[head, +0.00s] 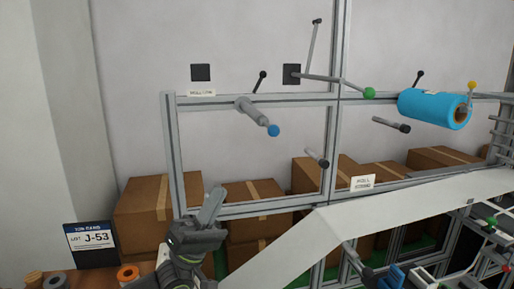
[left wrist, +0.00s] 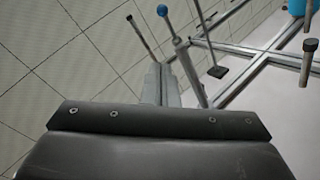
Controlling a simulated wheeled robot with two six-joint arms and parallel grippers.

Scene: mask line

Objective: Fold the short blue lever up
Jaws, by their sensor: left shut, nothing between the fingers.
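The short blue lever (head: 256,113) is a thick grey rod with a blue ball at its end. It is mounted on the upper rail of the frame and sticks out toward me, sloping down to the right in the head view. In the left wrist view the lever (left wrist: 182,50) stands beyond the fingers with its blue ball near the top edge. My left gripper (head: 213,204) is shut and empty, below and left of the blue ball, apart from it.
A green-ended lever (head: 369,92) and a blue roll (head: 435,108) are farther right on the rail. A dark-tipped peg (head: 317,158) sticks out below. Cardboard boxes (head: 158,204) stand behind the frame. A white sheet (head: 400,207) runs across the lower right.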

